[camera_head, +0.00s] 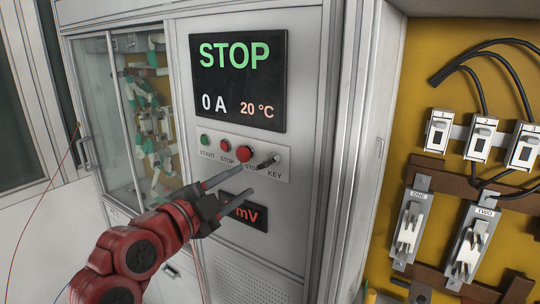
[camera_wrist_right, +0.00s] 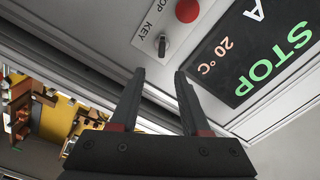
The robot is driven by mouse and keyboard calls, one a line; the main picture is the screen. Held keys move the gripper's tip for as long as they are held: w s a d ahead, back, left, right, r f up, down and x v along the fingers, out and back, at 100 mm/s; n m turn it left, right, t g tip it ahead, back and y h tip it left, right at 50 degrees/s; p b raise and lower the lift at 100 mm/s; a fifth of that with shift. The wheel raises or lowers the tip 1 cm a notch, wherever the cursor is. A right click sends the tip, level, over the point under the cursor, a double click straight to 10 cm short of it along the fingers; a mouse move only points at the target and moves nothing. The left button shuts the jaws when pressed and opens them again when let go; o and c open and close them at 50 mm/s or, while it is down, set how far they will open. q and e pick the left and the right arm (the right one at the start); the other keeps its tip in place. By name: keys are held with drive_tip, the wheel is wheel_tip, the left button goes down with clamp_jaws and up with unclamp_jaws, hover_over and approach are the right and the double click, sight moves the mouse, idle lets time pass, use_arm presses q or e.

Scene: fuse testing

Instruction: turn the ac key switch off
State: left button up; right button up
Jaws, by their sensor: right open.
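The key switch (camera_head: 268,161) is at the right end of the button strip on the grey cabinet, above the label KEY. Its small metal key sticks out from the panel. My right gripper (camera_head: 241,182) is open and empty, just below and left of the key, in front of the panel. In the right wrist view the key switch (camera_wrist_right: 162,45) shows just beyond the gap between the two fingertips (camera_wrist_right: 160,72). The fingers look apart from the key. My left gripper is not in view.
A red button (camera_head: 244,153) is close to the key's left, with another red button (camera_head: 225,145) and a green button (camera_head: 205,139) farther left. Above is a display (camera_head: 238,80) reading STOP, 0 A, 20 °C. A mV display (camera_head: 245,212) is below. A yellow fuse board (camera_head: 415,65) stands right.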

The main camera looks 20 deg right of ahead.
sight(265, 166)
drive_tip(key=p+x, duration=0.4)
drive_tip(key=x, duration=0.7)
drive_tip(key=shift+w+d+r, duration=0.1)
drive_tip(key=shift+w+d, duration=0.05)
drive_tip(key=shift+w, duration=0.05)
clamp_jaws()
